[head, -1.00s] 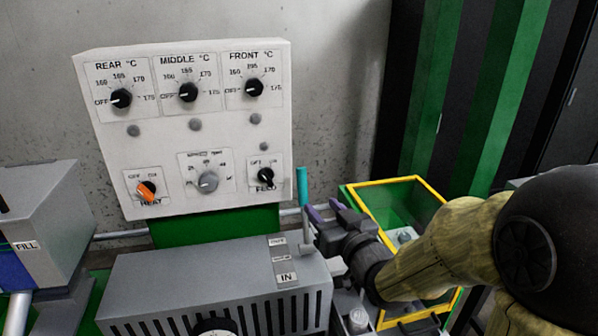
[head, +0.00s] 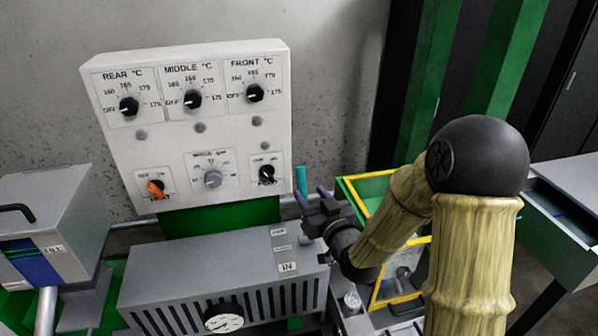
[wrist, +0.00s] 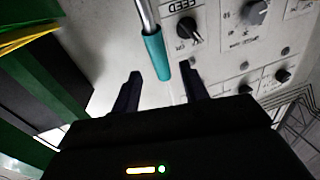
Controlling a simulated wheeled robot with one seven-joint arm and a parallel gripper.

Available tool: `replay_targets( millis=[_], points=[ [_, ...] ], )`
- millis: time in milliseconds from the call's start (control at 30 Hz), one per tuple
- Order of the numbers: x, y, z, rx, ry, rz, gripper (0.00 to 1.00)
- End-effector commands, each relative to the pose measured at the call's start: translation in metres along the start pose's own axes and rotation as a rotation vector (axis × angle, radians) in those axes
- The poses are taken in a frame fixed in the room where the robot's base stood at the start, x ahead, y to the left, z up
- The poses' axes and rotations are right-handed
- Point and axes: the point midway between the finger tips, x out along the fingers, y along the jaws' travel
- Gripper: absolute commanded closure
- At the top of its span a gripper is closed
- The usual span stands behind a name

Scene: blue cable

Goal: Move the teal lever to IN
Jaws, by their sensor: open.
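The teal lever (head: 301,180) stands upright at the right end of the grey machine housing (head: 215,270), just right of the control panel. In the wrist view the teal grip (wrist: 156,56) on its metal rod lies ahead of the fingers, near the gap between them and closer to the right one. My gripper (head: 314,196) is open and close to the lever in the head view; it also shows in the wrist view (wrist: 160,82). The IN label (head: 288,267) is on the housing top, the lowest of several labels there. The lever's lower part is hidden by my gripper in the head view.
The white control panel (head: 195,125) with knobs stands behind the housing. A yellow-framed green box (head: 372,187) is right of my gripper, beside my arm. A grey box labelled FILL (head: 48,232) is at the left. A grey cabinet (head: 570,190) stands at the far right.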

Motion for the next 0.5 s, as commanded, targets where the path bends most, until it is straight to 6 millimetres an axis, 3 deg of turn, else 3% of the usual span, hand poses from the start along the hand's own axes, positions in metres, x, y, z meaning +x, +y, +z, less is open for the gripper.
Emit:
replay_targets(
  millis=[300,500],
  points=[
    [0.057,0.000,-0.002,0.001,0.000,0.000,0.56],
    [0.078,0.002,-0.001,0.001,0.000,0.003,0.56]
  ],
)
